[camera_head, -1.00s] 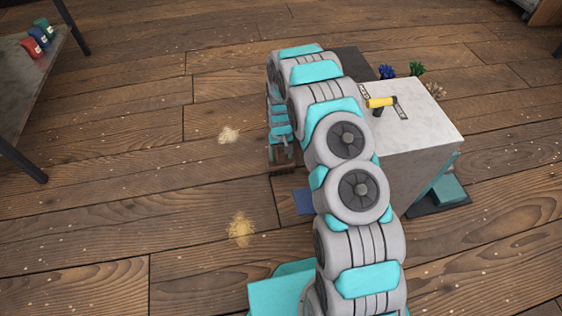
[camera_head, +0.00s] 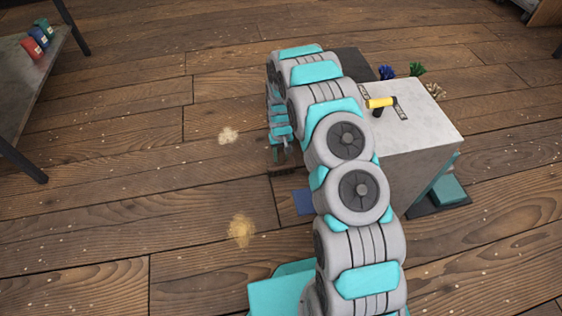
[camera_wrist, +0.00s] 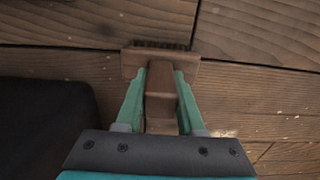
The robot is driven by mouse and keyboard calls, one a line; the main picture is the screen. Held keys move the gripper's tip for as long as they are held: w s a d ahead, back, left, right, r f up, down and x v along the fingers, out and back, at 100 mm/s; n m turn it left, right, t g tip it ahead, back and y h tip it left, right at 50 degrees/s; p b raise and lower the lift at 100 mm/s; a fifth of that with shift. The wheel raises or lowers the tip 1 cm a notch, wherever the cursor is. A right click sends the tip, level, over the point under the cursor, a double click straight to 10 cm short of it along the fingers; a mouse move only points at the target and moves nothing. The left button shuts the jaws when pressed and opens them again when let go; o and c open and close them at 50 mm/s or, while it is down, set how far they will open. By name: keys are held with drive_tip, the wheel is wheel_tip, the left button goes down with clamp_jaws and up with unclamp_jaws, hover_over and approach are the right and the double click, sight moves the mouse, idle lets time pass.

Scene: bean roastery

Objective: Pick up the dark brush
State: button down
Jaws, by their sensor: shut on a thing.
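The dark brush (camera_wrist: 160,62) is brown, with a wide head and dark bristles at its far edge, in the wrist view. My gripper (camera_wrist: 162,78) is shut on its block-like handle, one teal finger on each side. In the head view the brush head (camera_head: 282,170) shows as a small dark strip below my gripper (camera_head: 279,154), low over the floor. I cannot tell whether the bristles touch the floor. My arm hides part of the area behind it.
A white-topped block (camera_head: 428,118) with a yellow-handled tool (camera_head: 381,102) stands right of my arm. A blue flat piece (camera_head: 304,201) lies on the floor. Pale dust piles (camera_head: 228,135) lie to the left. A table (camera_head: 22,85) stands far left, with open floor between.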

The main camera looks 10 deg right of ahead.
idle(0.3)
wheel_tip(320, 180, up, 10)
drive_tip(key=shift+r+p, duration=0.1)
drive_tip(key=shift+p, duration=0.2)
drive_tip(key=c, duration=1.1)
unclamp_jaws()
clamp_jaws()
